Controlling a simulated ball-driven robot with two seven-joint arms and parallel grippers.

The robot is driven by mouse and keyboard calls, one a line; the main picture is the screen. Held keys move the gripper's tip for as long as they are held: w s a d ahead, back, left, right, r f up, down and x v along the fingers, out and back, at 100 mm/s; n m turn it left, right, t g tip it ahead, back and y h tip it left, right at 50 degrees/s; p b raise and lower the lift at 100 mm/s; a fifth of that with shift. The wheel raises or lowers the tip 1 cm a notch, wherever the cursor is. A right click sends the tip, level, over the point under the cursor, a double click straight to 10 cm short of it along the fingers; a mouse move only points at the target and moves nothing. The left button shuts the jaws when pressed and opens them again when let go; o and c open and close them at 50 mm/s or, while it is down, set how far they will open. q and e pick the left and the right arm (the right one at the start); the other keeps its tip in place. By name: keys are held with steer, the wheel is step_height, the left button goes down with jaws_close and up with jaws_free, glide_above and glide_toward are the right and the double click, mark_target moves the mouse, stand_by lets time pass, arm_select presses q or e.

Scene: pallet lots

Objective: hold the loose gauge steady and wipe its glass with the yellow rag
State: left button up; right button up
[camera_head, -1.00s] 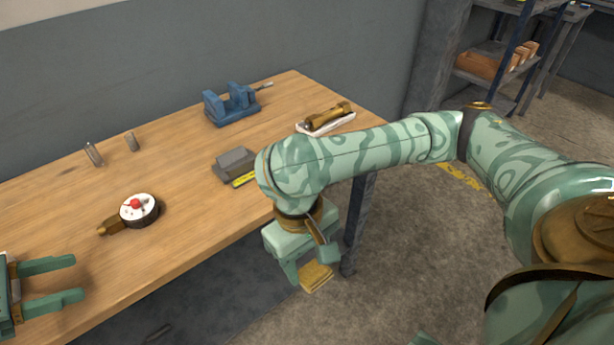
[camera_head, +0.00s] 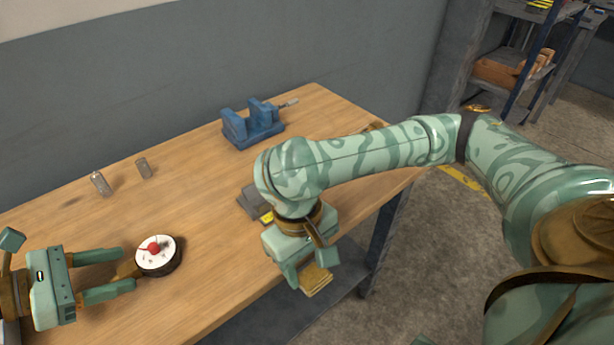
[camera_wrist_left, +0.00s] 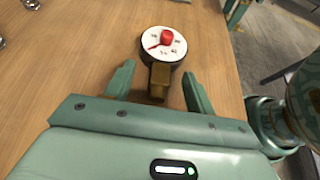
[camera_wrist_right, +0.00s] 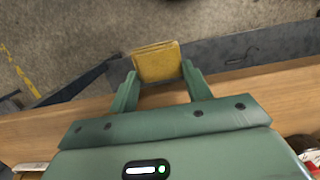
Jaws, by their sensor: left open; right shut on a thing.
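The loose gauge (camera_head: 158,256) lies on the bench with its white dial up, a red part at its centre and a brass stem pointing left. It also shows in the left wrist view (camera_wrist_left: 163,43). My left gripper (camera_head: 128,273) is open, its fingers on either side of the brass stem (camera_wrist_left: 159,82), with gaps on both sides. My right gripper (camera_head: 307,277) is shut on the folded yellow rag (camera_head: 316,280) and holds it off the bench's front edge. The rag also shows between the fingers in the right wrist view (camera_wrist_right: 157,62).
A blue vise (camera_head: 252,128) stands at the back of the wooden bench (camera_head: 200,205). Two small metal cylinders (camera_head: 101,184) stand at the back left. A grey block (camera_head: 252,202) is partly hidden behind my right arm. Shelving (camera_head: 520,60) stands at the far right.

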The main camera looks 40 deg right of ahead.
mark_target(146, 263)
arm_select(q)
steer(key=shift+s+d+f, duration=0.1)
steer(key=shift+d+f, duration=0.2)
steer(key=shift+d, duration=0.25)
arm_select(e)
steer(key=shift+f, duration=0.25)
arm_select(q)
steer(key=shift+d+f, duration=0.25)
steer(key=shift+d, duration=0.3)
arm_select(e)
steer(key=shift+f, duration=0.15)
arm_select(q)
steer(key=shift+c, duration=1.3)
jaws_close()
